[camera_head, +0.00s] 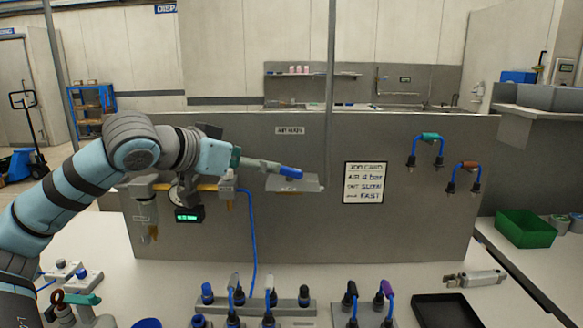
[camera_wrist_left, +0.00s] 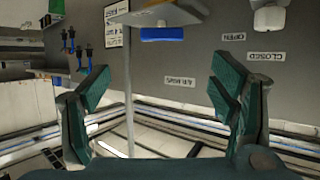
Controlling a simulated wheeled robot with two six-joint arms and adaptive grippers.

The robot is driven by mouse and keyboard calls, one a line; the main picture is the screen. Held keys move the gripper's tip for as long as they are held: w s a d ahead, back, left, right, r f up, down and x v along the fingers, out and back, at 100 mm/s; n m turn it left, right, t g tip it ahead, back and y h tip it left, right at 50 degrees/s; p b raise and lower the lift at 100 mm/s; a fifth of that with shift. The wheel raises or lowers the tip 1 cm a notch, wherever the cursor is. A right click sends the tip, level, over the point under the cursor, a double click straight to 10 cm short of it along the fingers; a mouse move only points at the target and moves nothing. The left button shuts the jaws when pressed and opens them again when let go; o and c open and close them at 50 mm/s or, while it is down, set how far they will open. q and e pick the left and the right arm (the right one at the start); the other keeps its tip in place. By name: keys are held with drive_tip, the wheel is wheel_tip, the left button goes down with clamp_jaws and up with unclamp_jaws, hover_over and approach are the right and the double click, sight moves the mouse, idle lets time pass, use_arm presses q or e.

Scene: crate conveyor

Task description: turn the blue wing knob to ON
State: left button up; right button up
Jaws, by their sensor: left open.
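The blue wing knob (camera_head: 291,172) sits at a grey plate (camera_head: 305,185) on the front of the upright grey panel, below the AIR MAIN label (camera_head: 289,130). In the left wrist view, which is upside down, the blue knob (camera_wrist_left: 162,34) shows at the top centre against the plate's edge. My left gripper (camera_head: 262,164) comes in from the left, its end close to the knob. In the wrist view its jaws (camera_wrist_left: 160,90) stand wide apart with nothing between the tips. I cannot tell if it touches the knob. My right gripper is out of view.
A yellow pipe with a green-lit gauge (camera_head: 189,214) is below my left arm. A thin pole (camera_head: 330,100) stands right of the knob. A job card (camera_head: 365,183) is on the panel. OPEN and CLOSED labels (camera_wrist_left: 266,56) show in the wrist view. Hose fittings (camera_head: 290,306) line the bench.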

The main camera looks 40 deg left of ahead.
sight(287, 169)
use_arm(q)
drive_tip(key=w+a+f+n+p, duration=0.1)
drive_tip(key=f, duration=0.1)
drive_tip(key=w+a+f+p, duration=0.1)
drive_tip(key=w+p, duration=0.1)
drive_tip(key=w+a+f+n+g+y+p, duration=0.1)
drive_tip(key=f, duration=0.1)
drive_tip(key=shift+w+a+f+n, duration=0.2)
drive_tip(key=shift+w+f+n, duration=0.1)
drive_tip(key=shift+w+f, duration=0.1)
drive_tip(key=w+d+r, duration=0.1)
drive_tip(key=w+m, duration=0.1)
drive_tip(key=w+d+r+m+t+p, duration=0.1)
drive_tip(key=shift+w+d+r, duration=0.3)
drive_tip(key=shift+w+d, duration=0.05)
drive_tip(key=w, duration=0.1)
drive_tip(key=w+f, duration=0.1)
drive_tip(key=w+h, duration=0.1)
drive_tip(key=shift+w+d+f+m, duration=0.1)
drive_tip(key=shift+d+f+m, duration=0.05)
drive_tip(key=shift+f+m, duration=0.15)
drive_tip(key=shift+w+f, duration=0.1)
drive_tip(key=shift+s+r, duration=0.2)
drive_tip(key=shift+s, duration=0.15)
drive_tip(key=shift+s+r, duration=0.1)
drive_tip(key=c, duration=1.1)
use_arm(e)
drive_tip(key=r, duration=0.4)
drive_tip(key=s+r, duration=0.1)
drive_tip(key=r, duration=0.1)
